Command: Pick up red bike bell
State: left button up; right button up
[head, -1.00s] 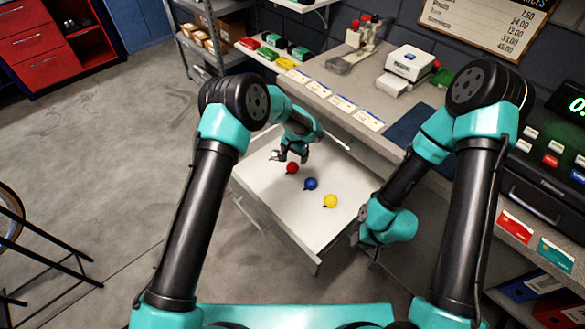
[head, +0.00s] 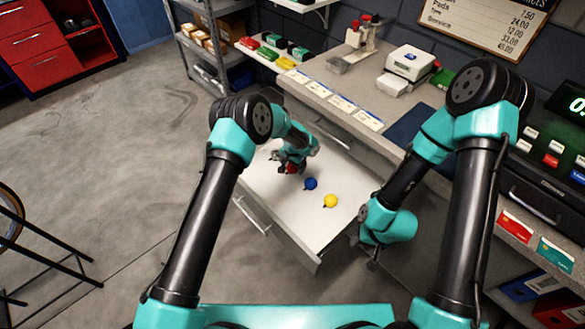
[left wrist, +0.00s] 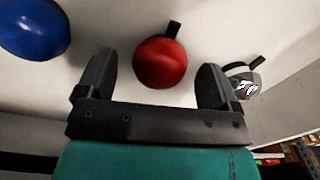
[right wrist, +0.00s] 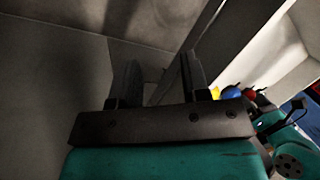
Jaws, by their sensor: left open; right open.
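The red bike bell (head: 291,169) lies in the open white drawer (head: 300,219), partly hidden by my left gripper (head: 287,168) in the head view. In the left wrist view the red bell (left wrist: 160,63) shows between and just beyond the two open fingers (left wrist: 153,84), with its dark lever pointing up. The left fingers stand apart from it on both sides. My right gripper (right wrist: 160,84) is open and empty beside the drawer, near its right front side; in the head view its fingers are hard to see.
A blue bell (head: 311,184) and a yellow bell (head: 330,201) lie in the drawer to the right of the red one. A silvery bell (left wrist: 243,80) lies on the red bell's other side. The counter (head: 330,100) overhangs behind the drawer.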

pick_arm(q)
jog(key=shift+f, duration=0.6)
jog(key=shift+c, duration=0.4)
jog(key=c, duration=0.9)
